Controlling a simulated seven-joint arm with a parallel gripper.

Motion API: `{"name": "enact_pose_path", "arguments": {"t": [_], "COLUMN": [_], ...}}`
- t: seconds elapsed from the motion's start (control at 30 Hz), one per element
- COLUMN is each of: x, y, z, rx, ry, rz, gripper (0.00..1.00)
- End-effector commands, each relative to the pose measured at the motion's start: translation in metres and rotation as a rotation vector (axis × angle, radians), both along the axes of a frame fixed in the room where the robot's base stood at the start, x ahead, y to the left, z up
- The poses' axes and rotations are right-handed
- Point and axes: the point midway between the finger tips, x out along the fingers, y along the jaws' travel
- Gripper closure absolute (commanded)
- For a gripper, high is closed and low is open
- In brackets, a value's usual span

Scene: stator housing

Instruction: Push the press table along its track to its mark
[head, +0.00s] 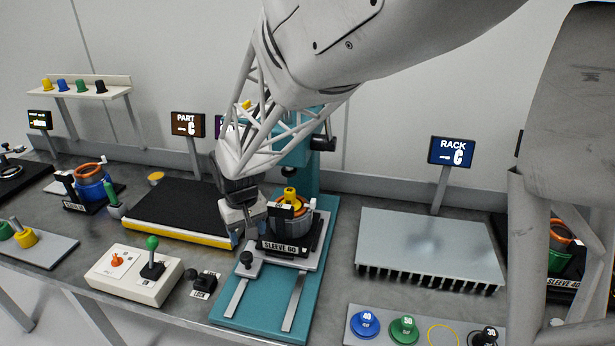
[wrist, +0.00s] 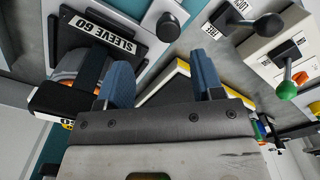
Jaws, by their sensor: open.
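The press table (head: 262,262) is a grey plate on two pale track rails (head: 297,300) over a teal base (head: 262,318). A black knob (head: 246,258) stands at its front left corner; it also shows in the wrist view (wrist: 168,27). The table carries a black fixture labelled SLEEVE 60 (head: 288,249) with an orange-rimmed housing. My gripper (head: 247,228) is open beside the fixture's left side, pointing down. In the wrist view its blue fingers (wrist: 162,78) are apart with nothing between them. I cannot tell whether it touches the table. I cannot make out the mark.
A black mat with yellow edging (head: 180,212) lies left of the press. A control box (head: 135,272) with a green lever and a small lock switch (head: 205,284) stand at the front left. A grey finned rack (head: 430,247) is on the right. The front rails are clear.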

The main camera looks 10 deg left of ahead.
Motion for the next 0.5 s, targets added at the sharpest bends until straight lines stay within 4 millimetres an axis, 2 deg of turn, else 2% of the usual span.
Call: {"name": "enact_pose_path", "arguments": {"t": [0.13,0.5], "x": [-0.0022,-0.0024], "y": [0.0111,0.0119], "z": [-0.0057,-0.0065], "rx": [-0.003,-0.004], "ry": [0.003,0.004], "rz": [0.015,0.015], "gripper": [0.39,0.39]}}
